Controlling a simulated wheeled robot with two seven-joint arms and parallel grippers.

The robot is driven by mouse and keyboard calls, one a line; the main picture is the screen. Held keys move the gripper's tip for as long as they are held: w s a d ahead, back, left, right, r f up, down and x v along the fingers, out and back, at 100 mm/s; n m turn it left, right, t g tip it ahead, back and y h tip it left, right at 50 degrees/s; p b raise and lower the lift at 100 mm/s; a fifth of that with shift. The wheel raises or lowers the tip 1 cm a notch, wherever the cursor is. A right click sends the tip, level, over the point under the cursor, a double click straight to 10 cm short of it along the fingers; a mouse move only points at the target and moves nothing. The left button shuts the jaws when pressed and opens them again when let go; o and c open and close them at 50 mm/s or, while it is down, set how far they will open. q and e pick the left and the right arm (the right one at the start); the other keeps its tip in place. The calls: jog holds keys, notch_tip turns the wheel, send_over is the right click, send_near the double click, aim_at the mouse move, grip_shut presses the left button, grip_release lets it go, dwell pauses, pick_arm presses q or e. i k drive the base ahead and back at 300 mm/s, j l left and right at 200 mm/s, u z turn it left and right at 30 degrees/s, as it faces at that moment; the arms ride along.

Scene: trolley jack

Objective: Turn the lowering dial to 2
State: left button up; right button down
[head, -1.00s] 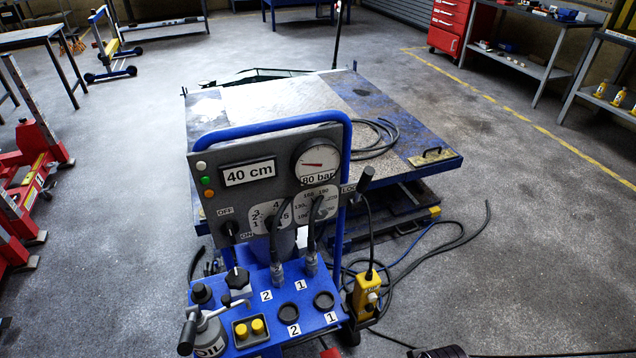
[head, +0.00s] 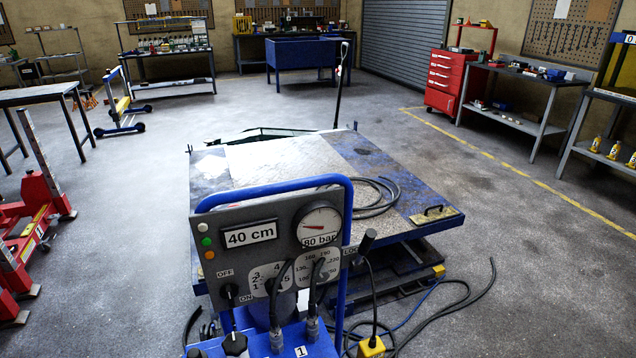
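The grey control panel (head: 262,252) stands on a blue trolley (head: 262,342) in the lower middle of the head view. A white dial face (head: 258,271) on it carries the numbers 1 to 5; I take it for the lowering dial. A dark knob and a cable cover part of it, and I cannot tell which number it points to. To its right is a second dial face (head: 328,261) with larger numbers. A display (head: 249,234) reads 40 cm, and a gauge (head: 320,222) is labelled 80 bar. An OFF/ON switch (head: 230,290) sits at the lower left. Neither gripper shows.
A lift table (head: 290,160) with a coiled hose (head: 375,195) stands behind the panel. Red equipment (head: 35,215) stands at the left. The floor on the right is mostly clear, apart from hoses.

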aim_at(268, 285)
jog(key=i+l+u, duration=0.1)
jog(key=l+u, duration=0.3)
jog(key=l, duration=0.2)
jog(key=l+u, duration=0.4)
jog(key=l, duration=0.2)
jog(key=l+u, duration=0.4)
jog(key=l, duration=0.25)
